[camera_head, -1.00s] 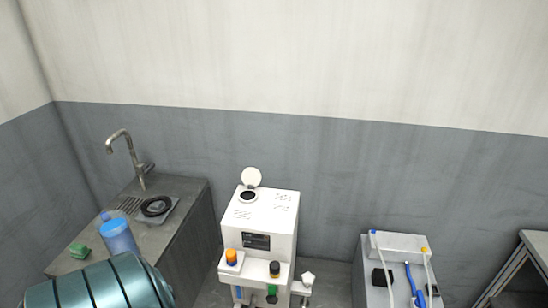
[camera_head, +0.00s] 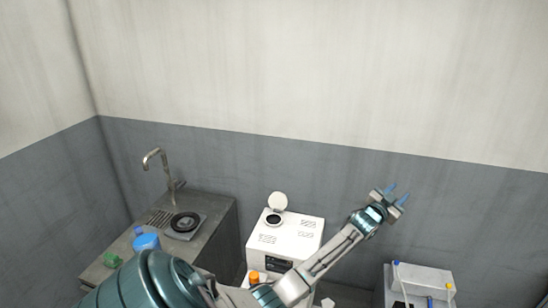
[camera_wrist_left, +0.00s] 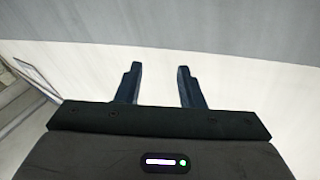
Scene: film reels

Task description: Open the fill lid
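The fill lid (camera_head: 278,201) is a round white disc on top of the white machine (camera_head: 290,238). It stands raised at the back of a round dark opening (camera_head: 273,219), so it is open. My left gripper (camera_head: 397,194) is up to the right of the machine, in front of the grey wall and apart from the lid. Its two fingers stand apart with nothing between them, as the left wrist view (camera_wrist_left: 160,84) also shows. My left arm crosses in front of the machine's lower front and hides part of it. My right gripper is not in view.
A counter (camera_head: 215,226) with a tap (camera_head: 163,172) and a black round item (camera_head: 185,222) stands at left. A blue bottle (camera_head: 147,242) and a green item (camera_head: 112,260) are on it. A grey unit with tubes (camera_head: 425,277) stands at lower right.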

